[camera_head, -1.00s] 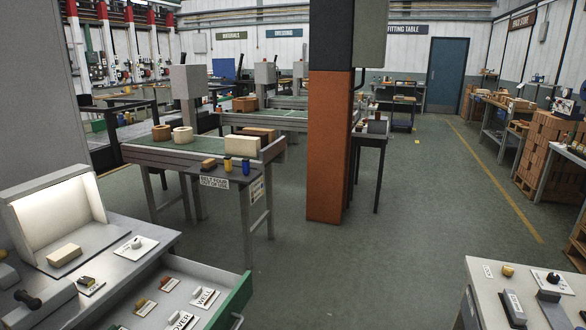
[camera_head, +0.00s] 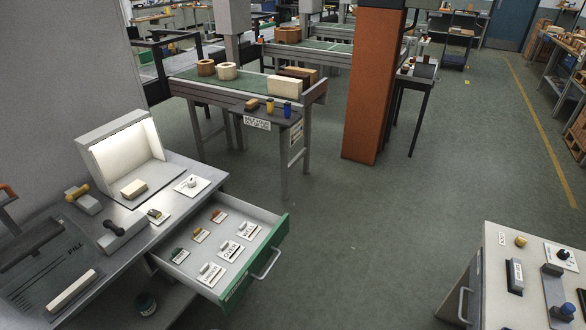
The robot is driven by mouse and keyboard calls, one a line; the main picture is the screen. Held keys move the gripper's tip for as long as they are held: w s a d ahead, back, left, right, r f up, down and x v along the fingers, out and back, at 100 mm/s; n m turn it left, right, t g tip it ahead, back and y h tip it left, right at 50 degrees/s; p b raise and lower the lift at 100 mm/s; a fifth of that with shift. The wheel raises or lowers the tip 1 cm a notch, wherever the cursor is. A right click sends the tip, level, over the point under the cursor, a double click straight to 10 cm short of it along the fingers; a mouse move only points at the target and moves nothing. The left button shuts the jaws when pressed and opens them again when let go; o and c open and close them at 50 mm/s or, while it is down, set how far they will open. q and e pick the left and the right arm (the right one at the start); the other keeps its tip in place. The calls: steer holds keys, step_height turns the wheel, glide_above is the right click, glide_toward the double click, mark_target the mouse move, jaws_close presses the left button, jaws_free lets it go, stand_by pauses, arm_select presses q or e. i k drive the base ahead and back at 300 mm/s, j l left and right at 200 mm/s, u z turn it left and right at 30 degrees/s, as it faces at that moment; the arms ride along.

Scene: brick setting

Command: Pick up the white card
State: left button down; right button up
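Several white cards are in view and I cannot tell which one the task means. One white card (camera_head: 192,185) lies on the left bench beside the lit booth, with a small pale object on it. Lettered white cards lie in the open drawer: one reads OVER (camera_head: 231,251), another reads WELL (camera_head: 248,230), and a third card (camera_head: 210,274) is nearest the front; each has a small piece on it. Another white card (camera_head: 561,257) lies on the right bench under a dark knob-like object. Neither of my grippers is in view.
The green-fronted drawer (camera_head: 256,262) stands out from the left bench (camera_head: 183,207) into the floor space. A conveyor table (camera_head: 188,88) is at the back left. The floor between the benches is clear.

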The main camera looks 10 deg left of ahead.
mark_target(210, 273)
steer(key=i+j+u, duration=0.1)
steer(key=u, duration=1.1)
steer(key=k+u, duration=0.1)
steer(key=u, duration=0.2)
